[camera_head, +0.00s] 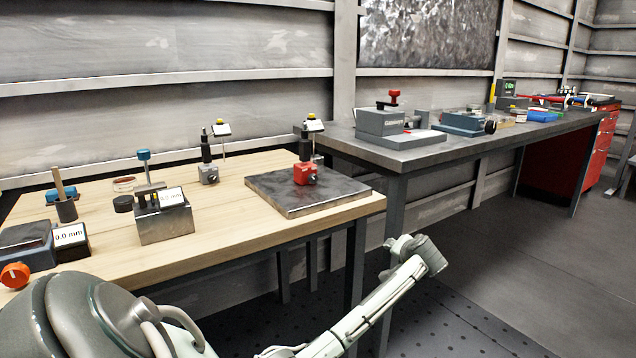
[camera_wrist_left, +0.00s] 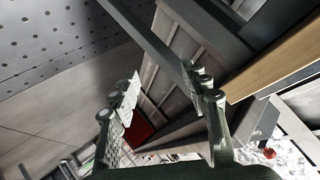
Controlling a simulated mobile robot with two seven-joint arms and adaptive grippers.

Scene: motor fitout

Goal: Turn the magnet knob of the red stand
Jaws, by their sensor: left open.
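The red stand (camera_head: 305,174) is a small red base with a dark upright post. It stands on a dark metal plate (camera_head: 262,188) at the right end of the wooden table. Its magnet knob is too small to make out clearly. A tag with a yellow top (camera_head: 313,125) shows above and behind it. My left gripper (camera_wrist_left: 161,88) is open and empty in the left wrist view, its two fingers wide apart. The red stand cannot be made out between them. My right gripper is not in view.
A similar grey stand (camera_head: 208,173) is left of the plate. A metal block with a display (camera_head: 165,222) and an orange knob (camera_head: 15,275) are further left. A grey bench (camera_head: 400,150) stands behind on the right. One arm of mine lies in front of the table.

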